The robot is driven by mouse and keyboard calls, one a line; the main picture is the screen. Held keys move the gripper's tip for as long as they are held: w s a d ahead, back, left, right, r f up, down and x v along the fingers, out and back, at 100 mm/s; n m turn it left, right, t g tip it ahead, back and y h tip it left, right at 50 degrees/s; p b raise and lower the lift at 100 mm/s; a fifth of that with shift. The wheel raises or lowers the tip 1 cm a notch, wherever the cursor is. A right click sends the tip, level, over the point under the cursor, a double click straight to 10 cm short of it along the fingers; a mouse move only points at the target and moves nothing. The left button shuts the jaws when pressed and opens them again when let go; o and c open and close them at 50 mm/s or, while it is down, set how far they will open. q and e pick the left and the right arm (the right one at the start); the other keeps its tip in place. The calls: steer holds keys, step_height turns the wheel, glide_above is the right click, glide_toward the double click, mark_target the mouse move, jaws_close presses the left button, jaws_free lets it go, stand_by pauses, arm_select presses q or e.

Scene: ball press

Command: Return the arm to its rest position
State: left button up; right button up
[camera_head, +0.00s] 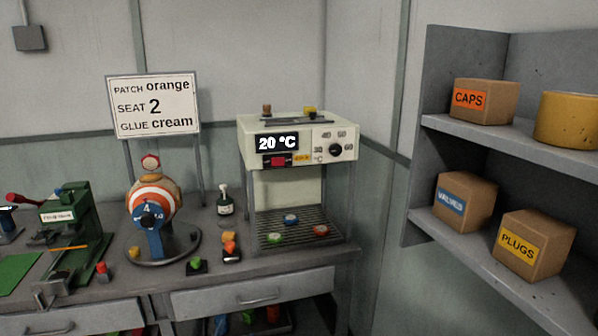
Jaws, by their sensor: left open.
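Neither of my grippers can be made out in the head view, and no arm of mine is seen reaching over the bench.
A heater reading 20 °C (297,144) stands at the bench's right, with several coloured discs on its rack. A sign (154,105) reads orange, 2, cream. Shelves (470,133) at right hold boxes and a yellow container (568,119).

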arm_select(q)
steer(key=s+a+f+n+g+p, duration=0.15)
steer(key=s+f+n+g, duration=0.25)
steer(key=s+f+g, duration=0.7)
steer(key=s+d+f+g+h, duration=0.1)
steer(key=s+f+g, duration=0.1)
steer(key=s, duration=0.9)
steer(key=s+d+f+g, duration=0.2)
steer(key=s+f, duration=0.1)
steer(key=s, duration=0.8)
steer(key=shift+s+n+h, duration=0.3)
steer(key=shift+s+h, duration=0.05)
steer(key=shift+h, duration=0.05)
arm_select(e)
steer(key=shift+g+h, duration=0.3)
steer(key=shift+g, duration=0.1)
steer(key=r, duration=0.1)
steer(key=s+d+r, duration=0.1)
steer(key=r, duration=0.1)
steer(key=d+r, duration=0.1)
steer(key=shift+s+d+r, duration=0.15)
steer(key=shift+s+r, duration=0.1)
steer(key=shift+r, duration=0.1)
arm_select(q)
steer(key=shift+f, duration=0.1)
steer(key=shift+c, duration=0.5)
